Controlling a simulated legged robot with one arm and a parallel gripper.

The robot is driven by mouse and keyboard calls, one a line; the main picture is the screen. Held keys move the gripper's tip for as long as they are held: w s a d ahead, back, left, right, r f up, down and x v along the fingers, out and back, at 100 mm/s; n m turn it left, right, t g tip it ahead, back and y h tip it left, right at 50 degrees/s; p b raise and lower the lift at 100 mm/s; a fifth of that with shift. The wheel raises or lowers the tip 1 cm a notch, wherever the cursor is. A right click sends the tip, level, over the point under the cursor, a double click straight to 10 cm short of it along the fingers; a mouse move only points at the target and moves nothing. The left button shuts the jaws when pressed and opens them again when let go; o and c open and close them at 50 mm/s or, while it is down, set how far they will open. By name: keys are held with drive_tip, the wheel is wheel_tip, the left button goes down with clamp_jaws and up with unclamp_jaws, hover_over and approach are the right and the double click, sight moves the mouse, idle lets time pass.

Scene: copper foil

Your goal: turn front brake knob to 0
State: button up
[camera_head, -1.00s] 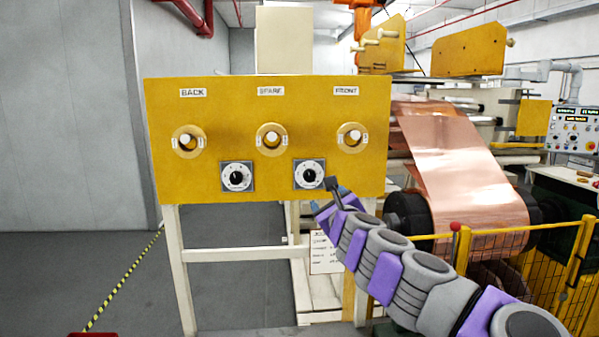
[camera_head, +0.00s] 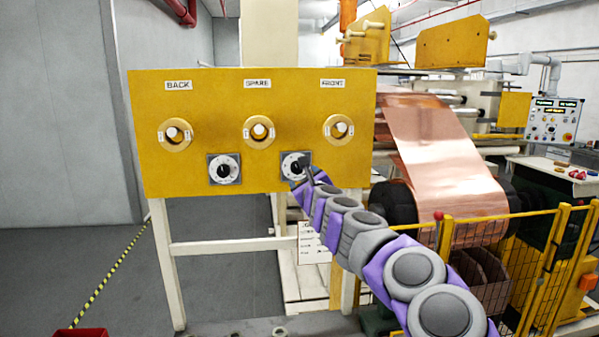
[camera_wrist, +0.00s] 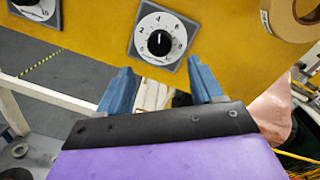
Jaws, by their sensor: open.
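A yellow panel (camera_head: 205,100) carries switches labelled BACK, SPARE and FRONT, with two black knobs on white dials below. The right knob, below and left of the FRONT switch (camera_head: 338,128), is partly hidden by my arm in the head view. In the wrist view this black knob (camera_wrist: 159,43) sits on a white numbered dial (camera_wrist: 143,32), its pointer toward the upper middle of the scale. My gripper (camera_wrist: 160,80) is open and empty, its two blue fingers below and either side of the knob, apart from it. The left knob (camera_head: 223,171) is clear of my arm.
The panel stands on a cream frame (camera_head: 220,245). A copper foil sheet (camera_head: 432,140) runs over a roller to the right, behind a yellow mesh fence (camera_head: 540,260). A red box (camera_head: 80,332) is at lower left. Grey floor (camera_head: 70,260) is open at left.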

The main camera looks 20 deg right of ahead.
sight(298, 170)
drive_tip(key=shift+w+d+p, duration=0.2)
drive_tip(key=shift+w+p, duration=0.15)
drive_tip(key=shift+w, duration=0.85)
drive_tip(key=shift+w+d+p, duration=0.25)
drive_tip(key=shift+w+p, duration=0.1)
drive_tip(key=shift+w, duration=0.8)
drive_tip(key=shift+w+d+p, duration=0.2)
drive_tip(key=shift+w+p, duration=0.15)
drive_tip(key=shift+w, duration=0.85)
drive_tip(key=shift+d, duration=0.1)
drive_tip(key=c, duration=1.1)
drive_tip(key=shift+o, duration=0.2)
